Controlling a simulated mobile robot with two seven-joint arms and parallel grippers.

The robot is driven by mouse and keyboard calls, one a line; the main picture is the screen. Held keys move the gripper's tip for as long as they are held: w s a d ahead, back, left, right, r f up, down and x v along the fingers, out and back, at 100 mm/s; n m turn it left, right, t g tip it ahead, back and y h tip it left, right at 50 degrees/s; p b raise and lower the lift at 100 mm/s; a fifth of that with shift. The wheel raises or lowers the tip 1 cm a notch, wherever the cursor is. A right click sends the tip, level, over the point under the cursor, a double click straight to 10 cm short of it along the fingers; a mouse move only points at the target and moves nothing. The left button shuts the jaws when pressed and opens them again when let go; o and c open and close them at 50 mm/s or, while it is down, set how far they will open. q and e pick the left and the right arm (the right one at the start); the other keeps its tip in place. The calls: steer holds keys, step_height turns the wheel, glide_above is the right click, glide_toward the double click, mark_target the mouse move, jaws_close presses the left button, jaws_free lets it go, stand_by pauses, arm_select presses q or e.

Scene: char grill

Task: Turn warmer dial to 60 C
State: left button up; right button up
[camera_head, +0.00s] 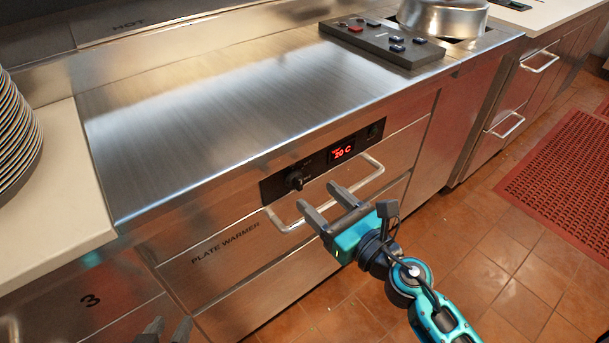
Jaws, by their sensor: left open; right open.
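The warmer dial (294,180) is a black knob on the black control panel (272,188) of the plate warmer. The red display (342,152) beside it reads 20 C. My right gripper (317,195) is open and empty, in front of the panel, just below and right of the dial. It appears apart from the dial and overlaps the drawer handle in the picture. My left gripper (166,329) shows only its dark fingertips at the bottom edge, well away from the dial. It is open; the rest of it is out of frame.
A metal drawer handle (372,176) juts out below the panel. A dark control box (382,43) and a pot (442,18) stand at the back right. A plate stack (15,135) stands at the left.

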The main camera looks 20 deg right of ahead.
mark_target(301, 181)
steer(key=x, duration=0.4)
steer(key=shift+w+p, duration=0.15)
steer(key=shift+p, duration=0.15)
steer(key=shift+w+a, duration=0.25)
steer(key=shift+w, duration=0.4)
steer(key=c, duration=1)
steer(key=shift+c, duration=0.2)
